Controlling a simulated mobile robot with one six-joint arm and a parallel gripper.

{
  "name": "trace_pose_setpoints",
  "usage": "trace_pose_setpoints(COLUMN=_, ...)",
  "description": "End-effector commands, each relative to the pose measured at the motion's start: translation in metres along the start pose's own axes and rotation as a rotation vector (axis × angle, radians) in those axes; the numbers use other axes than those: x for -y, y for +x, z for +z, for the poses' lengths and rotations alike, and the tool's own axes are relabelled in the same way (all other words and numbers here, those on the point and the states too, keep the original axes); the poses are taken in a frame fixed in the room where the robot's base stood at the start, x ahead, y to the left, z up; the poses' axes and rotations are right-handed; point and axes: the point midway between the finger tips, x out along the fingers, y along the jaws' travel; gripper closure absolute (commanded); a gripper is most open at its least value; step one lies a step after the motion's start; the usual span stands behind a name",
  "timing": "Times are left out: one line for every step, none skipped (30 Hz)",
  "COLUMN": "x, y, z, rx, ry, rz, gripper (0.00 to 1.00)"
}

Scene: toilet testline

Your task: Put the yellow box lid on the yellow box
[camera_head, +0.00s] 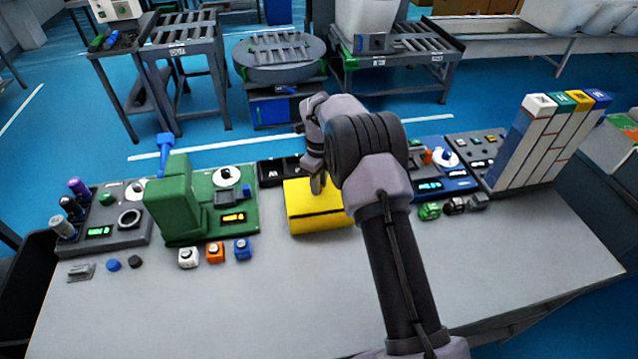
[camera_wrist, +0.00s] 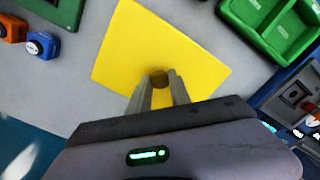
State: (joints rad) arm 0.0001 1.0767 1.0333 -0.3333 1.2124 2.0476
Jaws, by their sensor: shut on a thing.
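The yellow box lid (camera_head: 308,197) is a flat square plate with a small round dark knob (camera_wrist: 159,79). My gripper (camera_wrist: 158,88) is shut on the knob, with a finger on each side. In the head view my gripper (camera_head: 317,184) points down onto the lid. The yellow box (camera_head: 320,223) shows below the lid, with a dark line between the two. The lid covers the box from above, roughly lined up with it. I cannot tell whether the lid touches the box or hangs slightly above it. My arm hides the right side of both.
A green station (camera_head: 228,205) stands left of the box, with small white, orange and blue blocks (camera_head: 215,253) before it. A blue station (camera_head: 440,175) stands at the right. A green tray (camera_wrist: 268,22) lies close by. The front of the grey table (camera_head: 220,310) is clear.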

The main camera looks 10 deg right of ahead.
Motion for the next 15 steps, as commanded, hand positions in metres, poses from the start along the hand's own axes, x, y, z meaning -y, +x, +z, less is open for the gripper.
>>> trace_pose_setpoints(x=0.0, y=0.0028, z=0.0, rx=0.0, ry=0.0, rz=0.0, gripper=1.0)
trace_pose_setpoints(x=0.0, y=0.0032, z=0.0, rx=0.0, ry=0.0, rz=0.0, gripper=1.0)
trace_pose_setpoints(x=0.0, y=0.0025, z=0.0, rx=0.0, ry=0.0, rz=0.0, gripper=1.0)
trace_pose_setpoints(x=0.0, y=0.002, z=0.0, rx=0.0, ry=0.0, rz=0.0, gripper=1.0)
trace_pose_setpoints(x=0.0, y=0.002, z=0.0, rx=0.0, ry=0.0, rz=0.0, gripper=0.7)
trace_pose_setpoints(x=0.0, y=0.0018, z=0.0, rx=0.0, ry=0.0, rz=0.0, gripper=0.62)
trace_pose_setpoints(x=0.0, y=0.0018, z=0.0, rx=0.0, ry=0.0, rz=0.0, gripper=0.56)
trace_pose_setpoints(x=0.0, y=0.0018, z=0.0, rx=0.0, ry=0.0, rz=0.0, gripper=0.54)
trace_pose_setpoints(x=0.0, y=0.0017, z=0.0, rx=0.0, ry=0.0, rz=0.0, gripper=0.54)
trace_pose_setpoints(x=0.0, y=0.0017, z=0.0, rx=0.0, ry=0.0, rz=0.0, gripper=0.54)
trace_pose_setpoints(x=0.0, y=0.0018, z=0.0, rx=0.0, ry=0.0, rz=0.0, gripper=0.54)
trace_pose_setpoints(x=0.0, y=0.0018, z=0.0, rx=0.0, ry=0.0, rz=0.0, gripper=0.54)
trace_pose_setpoints(x=0.0, y=0.0018, z=0.0, rx=0.0, ry=0.0, rz=0.0, gripper=0.54)
trace_pose_setpoints(x=0.0, y=0.0017, z=0.0, rx=0.0, ry=0.0, rz=0.0, gripper=0.54)
trace_pose_setpoints(x=0.0, y=0.0017, z=0.0, rx=0.0, ry=0.0, rz=0.0, gripper=0.54)
